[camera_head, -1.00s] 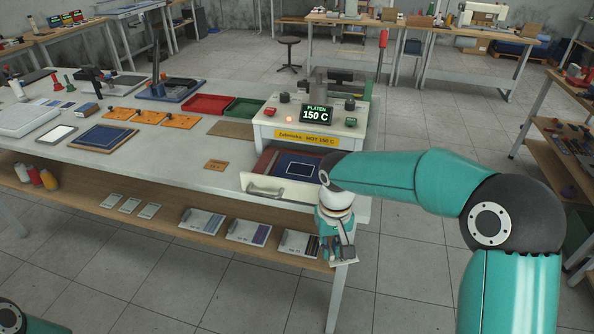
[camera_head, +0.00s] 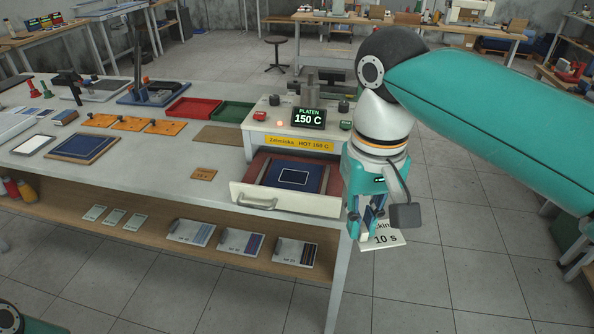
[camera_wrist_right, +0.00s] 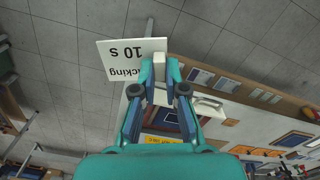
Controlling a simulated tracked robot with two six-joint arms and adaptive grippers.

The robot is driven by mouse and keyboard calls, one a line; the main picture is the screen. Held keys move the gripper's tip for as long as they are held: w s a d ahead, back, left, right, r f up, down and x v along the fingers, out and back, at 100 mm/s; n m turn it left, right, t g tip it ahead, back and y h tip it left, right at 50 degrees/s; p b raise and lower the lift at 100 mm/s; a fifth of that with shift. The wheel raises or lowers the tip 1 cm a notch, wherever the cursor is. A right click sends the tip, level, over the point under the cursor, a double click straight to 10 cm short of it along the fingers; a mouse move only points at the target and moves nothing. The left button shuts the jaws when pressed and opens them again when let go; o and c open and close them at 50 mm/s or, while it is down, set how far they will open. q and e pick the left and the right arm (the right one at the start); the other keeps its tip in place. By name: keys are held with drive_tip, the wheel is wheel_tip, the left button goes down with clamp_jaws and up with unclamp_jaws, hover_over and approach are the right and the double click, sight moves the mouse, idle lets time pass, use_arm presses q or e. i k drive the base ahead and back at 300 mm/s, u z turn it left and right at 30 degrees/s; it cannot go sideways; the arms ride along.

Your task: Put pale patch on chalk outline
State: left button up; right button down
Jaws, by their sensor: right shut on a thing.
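My right gripper (camera_head: 366,222) is shut on a white card (camera_head: 386,238) printed "...cking 10 s", to the right of the table's end. In the right wrist view the fingertips (camera_wrist_right: 160,68) close on a pale block at the edge of the card (camera_wrist_right: 122,60). A white rectangular chalk outline (camera_head: 294,183) marks a dark blue cloth (camera_head: 276,180) in the open drawer under the press (camera_head: 303,128). The gripper is right of this drawer. My left gripper is out of view.
The drawer front (camera_head: 285,202) juts toward me, with a handle. The press sign reads HOT 150 C. Red (camera_head: 193,107) and green (camera_head: 233,112) trays and orange plates (camera_head: 130,123) stand on the table (camera_head: 130,170). Sample cards lie on the shelf (camera_head: 140,223) below.

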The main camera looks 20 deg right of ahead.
sight(295, 177)
drive_tip(key=i, duration=1.3)
drive_tip(key=u, duration=0.05)
